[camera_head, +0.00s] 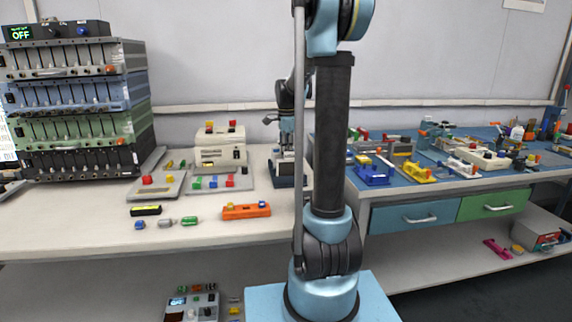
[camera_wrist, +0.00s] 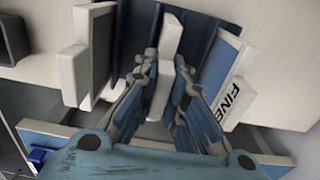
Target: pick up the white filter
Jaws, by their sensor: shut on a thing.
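The white filter (camera_wrist: 167,72) shows in the wrist view as a narrow white slab, seen nearly edge-on. It stands between the two fingers of my gripper (camera_wrist: 165,68), which is shut on it. Its lower part is partly hidden by the finger links. It is among dark blue upright walls that look like a slotted holder (camera_wrist: 203,35). I cannot tell whether it still touches the holder's floor. In the head view my arm stands in front of the middle of the bench, and I cannot make out the filter there.
To the left in the wrist view is a white-framed grey panel (camera_wrist: 97,60). In the head view, the pale bench (camera_head: 80,225) carries an orange block (camera_head: 246,212) and several small parts. A stacked instrument rack (camera_head: 75,100) stands far left.

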